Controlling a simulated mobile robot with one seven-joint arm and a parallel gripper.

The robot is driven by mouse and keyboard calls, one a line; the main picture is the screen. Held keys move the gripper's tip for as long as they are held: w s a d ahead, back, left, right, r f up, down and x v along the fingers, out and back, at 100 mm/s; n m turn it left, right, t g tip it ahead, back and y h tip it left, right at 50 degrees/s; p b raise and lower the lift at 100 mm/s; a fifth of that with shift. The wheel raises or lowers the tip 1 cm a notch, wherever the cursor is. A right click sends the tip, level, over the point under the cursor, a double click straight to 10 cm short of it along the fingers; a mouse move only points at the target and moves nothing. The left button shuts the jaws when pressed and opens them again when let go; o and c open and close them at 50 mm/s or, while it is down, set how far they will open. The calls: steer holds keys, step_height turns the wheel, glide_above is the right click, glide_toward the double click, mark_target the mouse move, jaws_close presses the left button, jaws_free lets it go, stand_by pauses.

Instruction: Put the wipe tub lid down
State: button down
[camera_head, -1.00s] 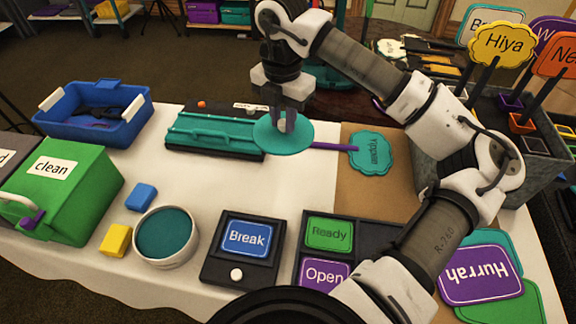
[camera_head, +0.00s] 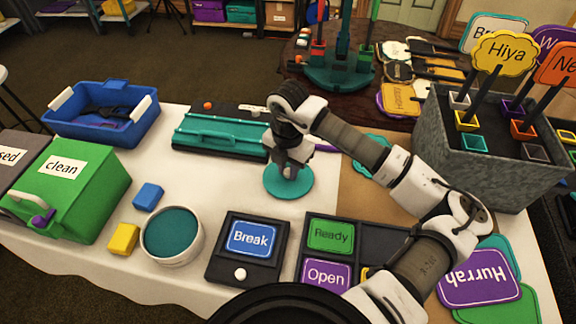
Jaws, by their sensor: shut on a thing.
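The wipe tub lid, a flat teal disc (camera_head: 298,189), is under my gripper (camera_head: 289,172) in the middle of the white table (camera_head: 230,195). My gripper points down and is shut on the lid near its centre. The lid looks level and low over the white cloth; I cannot tell whether it touches the cloth. The round white wipe tub (camera_head: 172,236), with teal showing inside its rim, stands at the front left, apart from the lid.
A teal case (camera_head: 215,137) lies behind the lid. Blue (camera_head: 148,196) and yellow (camera_head: 124,238) blocks lie left of the tub. The Break sign stand (camera_head: 249,238) is in front. White cloth is clear left of the lid. A grey sign bin (camera_head: 490,150) stands at right.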

mark_target(288, 171)
steer(key=shift+f, duration=0.2)
steer(key=c, duration=1.3)
jaws_free()
steer(key=shift+r, duration=0.1)
steer(key=shift+o, duration=0.2)
step_height(288, 171, up, 12)
steer(key=b, duration=0.2)
steer(key=shift+r, duration=0.15)
